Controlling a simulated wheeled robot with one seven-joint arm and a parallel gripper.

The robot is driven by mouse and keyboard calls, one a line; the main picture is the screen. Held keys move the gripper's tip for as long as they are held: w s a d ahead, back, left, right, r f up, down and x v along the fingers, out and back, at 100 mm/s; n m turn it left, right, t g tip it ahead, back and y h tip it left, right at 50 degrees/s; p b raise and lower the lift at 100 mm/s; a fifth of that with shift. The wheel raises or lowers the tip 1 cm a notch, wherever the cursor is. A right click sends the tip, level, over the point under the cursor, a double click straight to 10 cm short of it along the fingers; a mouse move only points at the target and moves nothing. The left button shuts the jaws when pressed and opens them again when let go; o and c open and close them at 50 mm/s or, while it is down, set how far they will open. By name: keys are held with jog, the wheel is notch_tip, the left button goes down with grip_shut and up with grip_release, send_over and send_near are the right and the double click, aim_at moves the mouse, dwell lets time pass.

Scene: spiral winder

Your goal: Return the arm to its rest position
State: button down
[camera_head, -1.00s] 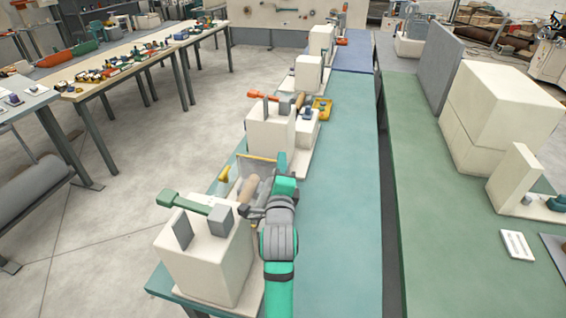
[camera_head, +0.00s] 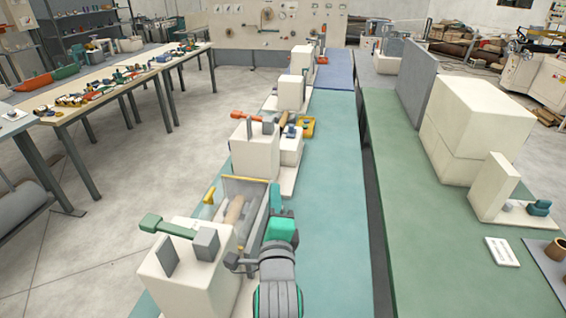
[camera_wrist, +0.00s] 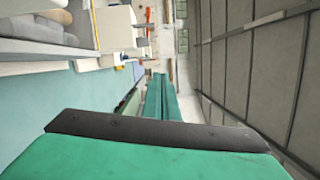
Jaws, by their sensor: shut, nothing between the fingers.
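My arm (camera_head: 279,285) rises from the bottom of the head view, grey and green, over the near winder station on the teal bench (camera_head: 335,200). My gripper (camera_head: 276,200) is small and partly hidden in that view, at the right side of a grey tray (camera_head: 236,187). In the wrist view my gripper (camera_wrist: 162,98) shows as two long green fingers close together, with nothing visible between them.
The near cream winder block (camera_head: 185,275) with a green crank (camera_head: 165,225) stands left of my arm. More cream blocks (camera_head: 254,155) line the bench beyond. The teal surface to my right is clear. A green bench (camera_head: 420,230) stands across a narrow gap.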

jog(key=s+d+f+n+g+h, duration=0.1)
jog(key=s+d+f+n, duration=0.3)
jog(key=s+f, duration=0.6)
jog(key=s+d+f+n+g, duration=0.1)
jog(key=s+f+n, duration=0.5)
jog(key=f, duration=0.7)
jog(key=s+d+f+n, duration=0.1)
jog(key=s+n, duration=0.3)
jog(key=s, duration=0.8)
jog(key=s+d+f+n+g+h, duration=0.1)
jog(key=s+f+n, duration=0.3)
jog(key=s, duration=0.9)
jog(key=shift+f+n+h, duration=0.25)
jog(key=shift+n+h, duration=0.05)
jog(key=shift+n, duration=0.1)
jog(key=shift+d, duration=0.15)
